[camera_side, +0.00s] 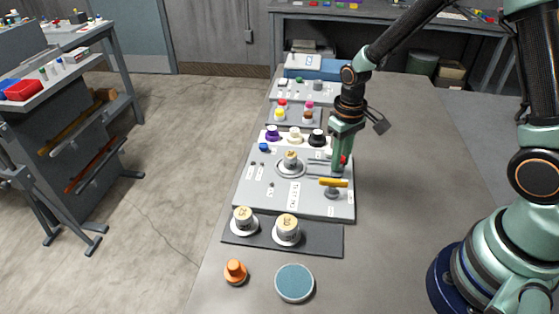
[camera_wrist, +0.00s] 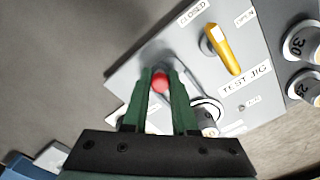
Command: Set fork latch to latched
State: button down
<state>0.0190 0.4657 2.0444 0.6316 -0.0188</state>
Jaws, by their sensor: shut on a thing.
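The fork latch shows as grey metal prongs (camera_side: 318,162) reaching from the round fixture toward my gripper, with a red knob (camera_side: 344,160) at its right end. My gripper (camera_side: 338,170) is down at the right side of the grey test jig panel (camera_side: 262,196). In the wrist view, the red knob (camera_wrist: 160,83) sits between the green fingers of my gripper (camera_wrist: 161,76), which are shut on it. The fingers partly hide the latch, and its seating around the fixture post cannot be told.
A yellow handle (camera_side: 334,183) stands close in front of my gripper, between CLOSED and OPEN labels in the wrist view. A round fixture with a numbered cap (camera_side: 290,158) is to the left. Several knobs, including a black one (camera_side: 317,138), line the panel's back. The tabletop right is clear.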

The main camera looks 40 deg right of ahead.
jog(key=shift+w+a+r, duration=0.1)
jog(key=shift+w+a, duration=2.1)
jog(key=c, duration=0.7)
grip_release()
jog(key=shift+s+d, duration=0.1)
notch_tip(320, 180, up, 12)
jog(key=shift+r, duration=0.1)
